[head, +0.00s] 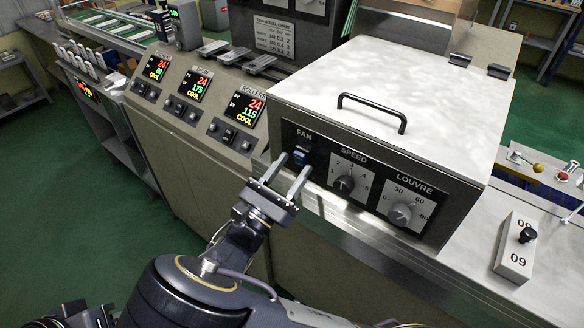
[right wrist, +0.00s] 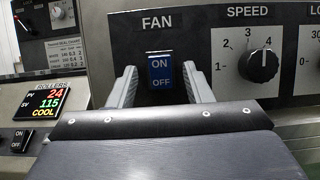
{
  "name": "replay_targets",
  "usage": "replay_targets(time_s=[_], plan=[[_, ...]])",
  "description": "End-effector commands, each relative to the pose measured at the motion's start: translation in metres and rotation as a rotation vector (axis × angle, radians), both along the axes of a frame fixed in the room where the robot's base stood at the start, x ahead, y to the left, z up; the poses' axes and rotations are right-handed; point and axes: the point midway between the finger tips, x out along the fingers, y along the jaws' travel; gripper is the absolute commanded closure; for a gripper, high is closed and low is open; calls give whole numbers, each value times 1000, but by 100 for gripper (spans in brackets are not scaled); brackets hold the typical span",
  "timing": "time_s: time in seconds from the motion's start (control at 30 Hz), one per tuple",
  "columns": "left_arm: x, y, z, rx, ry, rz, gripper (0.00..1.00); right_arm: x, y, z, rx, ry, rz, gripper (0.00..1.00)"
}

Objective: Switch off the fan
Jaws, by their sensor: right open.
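The fan switch (head: 300,157) is a small blue rocker on the black panel under the word FAN. In the right wrist view the fan switch (right wrist: 160,71) shows ON at the top and OFF at the bottom. I cannot tell for certain which half is pressed in. My right gripper (head: 291,172) is open and empty, just in front of the panel. In the right wrist view its two fingers (right wrist: 160,88) stand on either side of the switch, apart from it. My left gripper is not in view.
The speed knob (head: 345,184) and louvre knob (head: 400,214) sit right of the switch. A lid handle (head: 371,111) rises above. The rollers display (head: 244,109) and its black switch (head: 230,135) are to the left. A white block (head: 515,252) stands on the ledge at right.

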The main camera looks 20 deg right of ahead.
Motion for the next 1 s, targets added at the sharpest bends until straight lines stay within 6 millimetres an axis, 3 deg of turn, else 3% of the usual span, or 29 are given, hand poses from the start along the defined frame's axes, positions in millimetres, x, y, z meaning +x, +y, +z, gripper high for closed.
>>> replay_targets(time_s=[0.4, 1.0], plan=[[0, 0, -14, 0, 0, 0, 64, -36, 47, -27, 0, 0, 3, 55], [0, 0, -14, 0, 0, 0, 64, -40, 52, -29, 0, 0, 0, 55]])
